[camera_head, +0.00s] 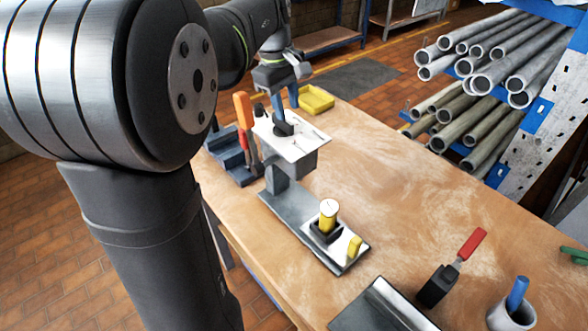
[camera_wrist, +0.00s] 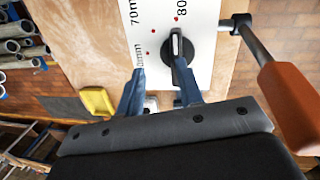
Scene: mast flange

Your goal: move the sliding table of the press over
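The press stands on the wooden bench, with a white dial panel (camera_head: 297,141) on top of its grey head, an orange lever handle (camera_head: 243,110) at its left, and a long grey base (camera_head: 283,209). The sliding table (camera_head: 345,262) is a light plate at the base's near end. It carries a black holder (camera_head: 324,234) with a yellow cylinder (camera_head: 328,212) upright in it and a yellow knob (camera_head: 355,246). My gripper (camera_wrist: 159,94) is over the panel, its blue fingers apart and empty. The panel's black pointer knob (camera_wrist: 178,48) is close to the right finger; I cannot tell whether they touch.
The orange handle (camera_wrist: 290,105) is close at the gripper's right in the wrist view. A yellow tray (camera_head: 316,100) lies behind the press. A red-handled clamp (camera_head: 470,243) and a cup with a blue stick (camera_head: 511,314) stand at the near right. The bench's right middle is clear.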

